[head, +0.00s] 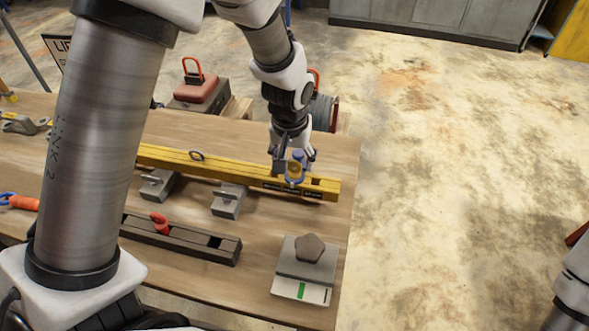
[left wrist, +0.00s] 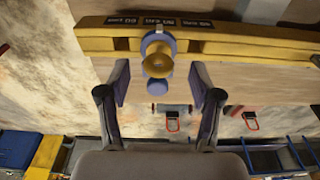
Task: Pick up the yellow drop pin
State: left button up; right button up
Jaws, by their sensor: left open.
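The yellow drop pin (head: 295,172) stands at the right end of a yellow beam (head: 225,174), with a blue-purple part around its upper end. In the left wrist view its yellow ring (left wrist: 158,65) faces the camera, in front of a purple collar. My left gripper (head: 293,160) is over that end of the beam, pointing down. In the left wrist view my left gripper (left wrist: 160,82) is open, with one finger on each side of the pin and a gap to both. My right gripper is out of view.
A dark bar (head: 185,240) with a red-orange pin (head: 159,222) lies in front. A grey hexagonal piece (head: 310,247) sits on a plate near the right edge. Open floor lies to the right.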

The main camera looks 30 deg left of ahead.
pick_arm(q)
jog(key=shift+w+f, duration=0.35)
jog(key=shift+f, duration=0.25)
jog(key=shift+w+f, duration=0.35)
jog(key=shift+f, duration=0.25)
jog(key=shift+s+r, duration=0.1)
jog(key=shift+s, duration=0.05)
jog(key=shift+c, duration=0.3)
jog(key=shift+s+r, duration=0.1)
jog(key=shift+s, duration=0.1)
jog(key=c, duration=1.2)
grip_shut()
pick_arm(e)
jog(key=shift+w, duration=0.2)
